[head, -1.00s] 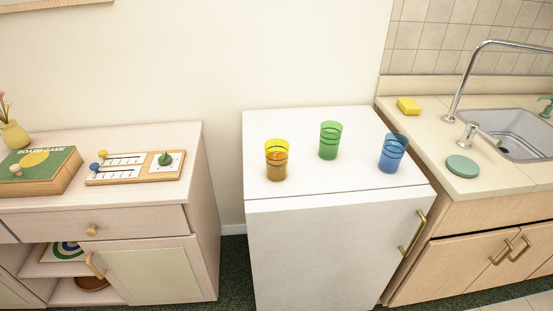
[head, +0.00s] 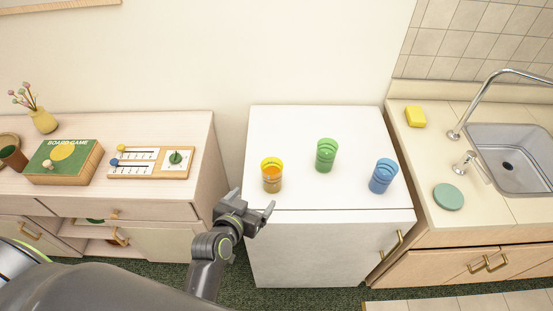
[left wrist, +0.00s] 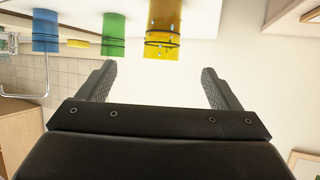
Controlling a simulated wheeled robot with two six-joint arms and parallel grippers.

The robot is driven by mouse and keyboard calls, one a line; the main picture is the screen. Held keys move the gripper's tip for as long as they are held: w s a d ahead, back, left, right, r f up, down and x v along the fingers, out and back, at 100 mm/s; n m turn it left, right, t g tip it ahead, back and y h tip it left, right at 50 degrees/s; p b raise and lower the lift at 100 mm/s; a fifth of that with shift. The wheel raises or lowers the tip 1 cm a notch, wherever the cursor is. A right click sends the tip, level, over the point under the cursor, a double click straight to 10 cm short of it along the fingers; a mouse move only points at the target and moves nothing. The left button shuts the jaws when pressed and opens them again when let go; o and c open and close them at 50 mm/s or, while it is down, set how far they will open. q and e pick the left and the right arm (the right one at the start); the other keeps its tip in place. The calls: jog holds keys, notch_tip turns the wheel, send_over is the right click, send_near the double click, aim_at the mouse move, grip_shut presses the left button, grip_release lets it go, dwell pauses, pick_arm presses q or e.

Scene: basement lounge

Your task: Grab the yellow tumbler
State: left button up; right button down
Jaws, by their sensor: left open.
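The yellow tumbler (head: 272,176) is a see-through ribbed cup. It stands upright at the front left of the white cabinet top (head: 330,197). A green tumbler (head: 326,156) and a blue tumbler (head: 383,176) stand to its right. My left gripper (head: 255,208) is open and empty, in front of and a little left of the yellow tumbler, apart from it. The left wrist view is upside down. It shows the yellow tumbler (left wrist: 162,30) beyond the open fingers (left wrist: 158,85). My right gripper is not in view.
On the left is a wooden sideboard with a green board game box (head: 65,160), a wooden toy board (head: 150,161) and a vase (head: 42,120). On the right is a counter with a sink (head: 510,160), a yellow sponge (head: 415,116) and a green disc (head: 448,196).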

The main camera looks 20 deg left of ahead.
pick_arm(q)
notch_tip(320, 180, up, 3)
jog(key=b, duration=0.7)
send_near(276, 161)
jog(key=w+f, duration=0.2)
jog(key=shift+w+d+b, duration=0.3)
jog(key=shift+w, duration=0.3)
jog(key=w+f+b, duration=0.1)
jog(key=b, duration=0.1)
jog(key=w+f+b, duration=0.1)
jog(key=w+b, duration=0.1)
jog(key=shift+w+t, duration=0.15)
jog(key=shift+t, duration=0.15)
jog(key=shift+w+b, duration=0.6)
jog(key=shift+w, duration=0.05)
jog(key=c, duration=1.7)
